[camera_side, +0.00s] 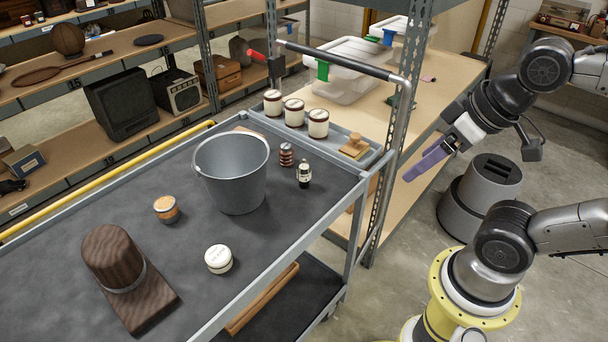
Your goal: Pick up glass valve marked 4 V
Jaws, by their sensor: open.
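A small dark upright piece (304,174) with a pale band or label stands on the trolley's dark top, right of the bucket. It may be the glass valve, but no marking can be read at this size. A brown ribbed piece (286,155) stands just behind it, apart from it. My gripper (428,164), with purple fingers, is in the air to the right of the trolley, beyond its edge and well away from both pieces. It is open and nothing shows between its fingers.
A grey bucket (232,178) stands close on the left. A raised tray (333,145) holds several cream jars (294,112) and a wooden stamp-like piece (354,146). A trolley handle (405,120) rises between my gripper and the tray. A wooden hat block (112,258), an orange jar (166,209) and a white-lidded jar (219,259) stand nearer.

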